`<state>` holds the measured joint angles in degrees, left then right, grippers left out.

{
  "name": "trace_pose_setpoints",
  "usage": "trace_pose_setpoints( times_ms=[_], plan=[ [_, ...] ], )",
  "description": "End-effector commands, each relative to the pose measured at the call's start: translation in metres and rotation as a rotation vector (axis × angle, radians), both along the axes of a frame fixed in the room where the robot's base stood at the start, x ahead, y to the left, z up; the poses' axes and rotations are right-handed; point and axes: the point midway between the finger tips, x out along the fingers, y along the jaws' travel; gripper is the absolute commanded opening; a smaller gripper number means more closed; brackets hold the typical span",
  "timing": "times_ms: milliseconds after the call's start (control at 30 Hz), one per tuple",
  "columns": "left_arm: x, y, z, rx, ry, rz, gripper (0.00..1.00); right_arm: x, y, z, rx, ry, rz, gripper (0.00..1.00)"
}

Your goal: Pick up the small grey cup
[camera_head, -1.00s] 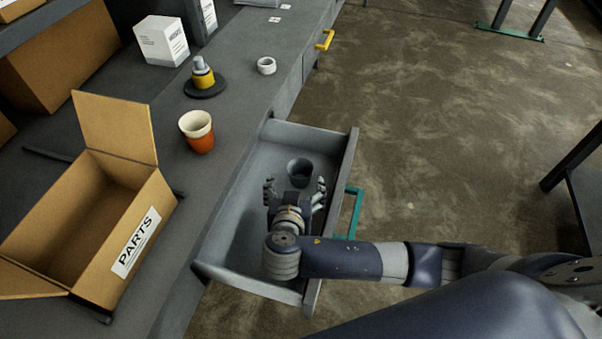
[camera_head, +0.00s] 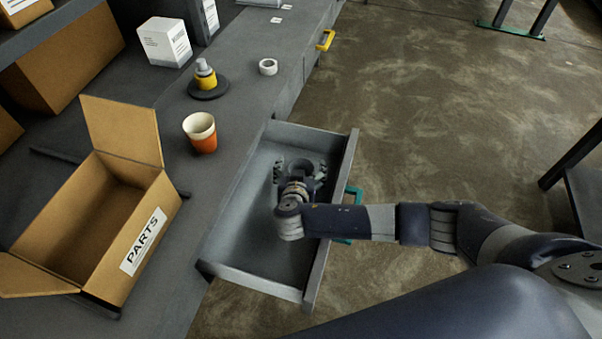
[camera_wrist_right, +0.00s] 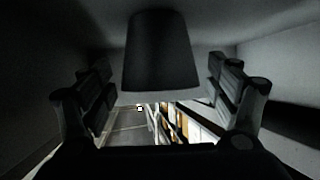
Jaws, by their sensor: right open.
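The small grey cup (camera_wrist_right: 160,55) shows dark in the right wrist view, between the two open fingers of my right gripper (camera_wrist_right: 160,95). The fingers stand to either side of it, with a gap visible on each side. In the head view my right gripper (camera_head: 300,172) is down inside the open grey drawer (camera_head: 262,262), toward its far end. There the cup is mostly hidden by the gripper. My left gripper is not in view.
The drawer's walls stand close around my right gripper, with a teal handle (camera_head: 352,197) on its front.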

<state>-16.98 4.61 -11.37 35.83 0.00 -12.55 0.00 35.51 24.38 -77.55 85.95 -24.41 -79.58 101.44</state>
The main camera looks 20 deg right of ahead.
Motion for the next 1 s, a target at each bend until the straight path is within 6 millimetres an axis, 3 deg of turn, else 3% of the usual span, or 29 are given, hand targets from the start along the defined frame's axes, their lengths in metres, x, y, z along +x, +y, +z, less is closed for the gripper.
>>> trace_pose_setpoints(
  times_ms=[233, 433, 467, 833, 1000],
  plan=[
    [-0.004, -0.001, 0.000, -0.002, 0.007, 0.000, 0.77, 0.001, 0.000, -0.001, 0.000, 0.000, 0.001, 0.82],
    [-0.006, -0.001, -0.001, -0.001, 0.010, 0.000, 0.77, 0.001, 0.000, 0.000, 0.000, 0.000, 0.001, 0.37],
    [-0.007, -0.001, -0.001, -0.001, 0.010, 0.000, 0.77, 0.001, 0.000, 0.000, 0.000, 0.000, 0.001, 0.35],
    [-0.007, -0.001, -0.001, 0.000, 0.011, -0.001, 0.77, 0.001, 0.000, 0.001, 0.001, -0.001, 0.000, 0.34],
    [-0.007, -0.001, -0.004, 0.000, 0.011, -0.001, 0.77, 0.001, 0.000, 0.018, 0.002, -0.001, 0.001, 0.34]
  ],
)
